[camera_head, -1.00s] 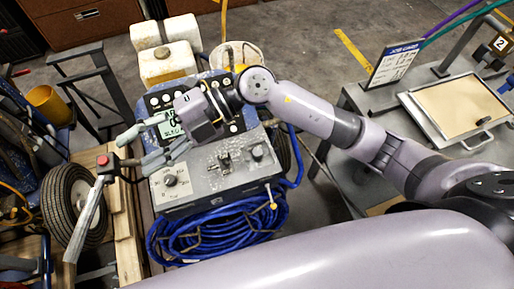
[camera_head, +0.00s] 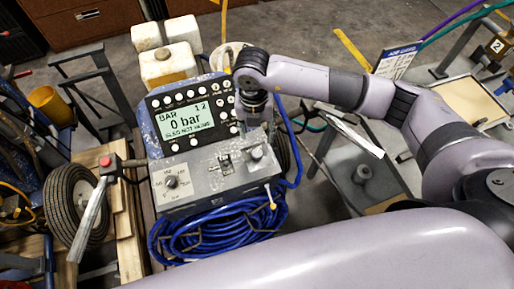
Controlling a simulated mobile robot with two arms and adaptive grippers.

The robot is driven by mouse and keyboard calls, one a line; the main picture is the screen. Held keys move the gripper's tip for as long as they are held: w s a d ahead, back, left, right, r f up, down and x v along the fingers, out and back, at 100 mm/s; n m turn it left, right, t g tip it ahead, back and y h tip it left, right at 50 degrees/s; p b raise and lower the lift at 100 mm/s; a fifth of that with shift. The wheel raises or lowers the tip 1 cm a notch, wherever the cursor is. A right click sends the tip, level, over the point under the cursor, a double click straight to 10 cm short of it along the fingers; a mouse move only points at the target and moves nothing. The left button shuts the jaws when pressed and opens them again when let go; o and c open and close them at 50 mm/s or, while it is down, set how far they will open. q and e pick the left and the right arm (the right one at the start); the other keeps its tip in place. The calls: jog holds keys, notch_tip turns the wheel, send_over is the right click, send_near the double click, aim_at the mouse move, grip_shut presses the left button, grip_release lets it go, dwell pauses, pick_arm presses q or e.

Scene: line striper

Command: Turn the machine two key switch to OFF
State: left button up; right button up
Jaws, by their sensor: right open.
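The striper's grey control box (camera_head: 205,192) is in the middle left. Behind the box, the display panel (camera_head: 190,122) reads 0 bar. My right gripper (camera_head: 249,136) points down over the box's back right, just behind the dark knob. It is open, its fingers are small and partly hidden, and contact cannot be judged. My left gripper is out of view.
Coiled blue hose (camera_head: 215,232) hangs in front of the box. A handle with a red button (camera_head: 105,161) stands at the left. A grey bench (camera_head: 385,160) with a tray (camera_head: 470,100) is at the right. A number 2 tag (camera_head: 499,45) is at the far right.

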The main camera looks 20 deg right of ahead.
aim_at(257, 153)
notch_tip(257, 153, down, 11)
jog(key=shift+d+r+p, duration=0.1)
jog(key=shift+p, duration=0.65)
jog(key=shift+c, duration=0.5)
grip_shut()
